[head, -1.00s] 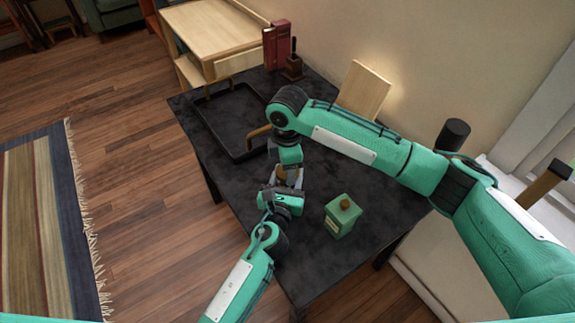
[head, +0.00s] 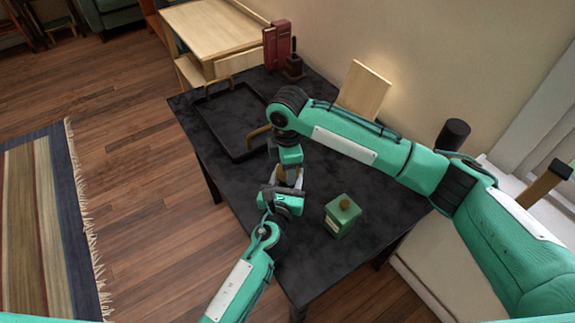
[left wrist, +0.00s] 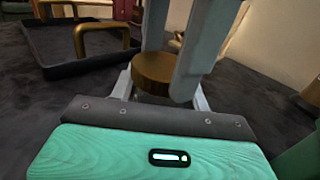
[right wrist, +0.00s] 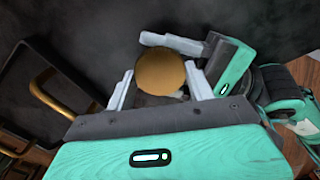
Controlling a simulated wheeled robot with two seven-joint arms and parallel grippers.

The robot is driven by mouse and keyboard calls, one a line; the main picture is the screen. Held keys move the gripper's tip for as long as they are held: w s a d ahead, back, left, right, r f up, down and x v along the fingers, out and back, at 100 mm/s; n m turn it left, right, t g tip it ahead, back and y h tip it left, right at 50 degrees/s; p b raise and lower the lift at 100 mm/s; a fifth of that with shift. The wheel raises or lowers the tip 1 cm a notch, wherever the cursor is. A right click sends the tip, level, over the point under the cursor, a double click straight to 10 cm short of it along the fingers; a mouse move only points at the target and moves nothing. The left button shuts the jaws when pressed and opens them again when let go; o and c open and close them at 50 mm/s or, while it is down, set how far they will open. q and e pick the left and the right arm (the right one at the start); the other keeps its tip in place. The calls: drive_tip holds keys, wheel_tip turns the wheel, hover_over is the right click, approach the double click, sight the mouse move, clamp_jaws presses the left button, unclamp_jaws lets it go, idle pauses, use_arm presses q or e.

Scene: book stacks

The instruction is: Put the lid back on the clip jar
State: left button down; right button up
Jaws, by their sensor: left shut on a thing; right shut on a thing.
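A round brown lid (right wrist: 160,73) is held between the fingers of my right gripper (right wrist: 158,86), which points down over the table. The lid also shows in the left wrist view (left wrist: 158,72), with the right gripper's fingers on both sides of it. My left gripper (left wrist: 160,92) reaches in low from the side, shut on what appears to be the clip jar, just under the lid. The jar is almost wholly hidden by lid and fingers. I cannot tell whether the lid touches its rim. In the head view both grippers (head: 289,180) meet near the table's middle.
A green box with a brown knob (head: 342,216) stands right of the grippers on the dark table (head: 300,255). A black tray with a brass handle (head: 228,122) lies behind left. Red books (head: 277,47) and a wooden board (head: 364,90) stand at the back.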

drive_tip(key=o, duration=1.1)
drive_tip(key=shift+r, duration=2.3)
drive_tip(key=shift+c, duration=0.6)
drive_tip(key=r+n, duration=0.1)
drive_tip(key=n, duration=0.1)
drive_tip(key=r+n, duration=0.1)
drive_tip(key=n, duration=0.1)
drive_tip(key=shift+w+a, duration=0.1)
drive_tip(key=shift+a, duration=0.05)
drive_tip(key=n, duration=0.2)
drive_tip(key=r+n, duration=0.1)
drive_tip(key=n, duration=0.1)
drive_tip(key=shift+r+n, duration=0.2)
drive_tip(key=shift+n, duration=0.2)
drive_tip(key=shift+f, duration=0.1)
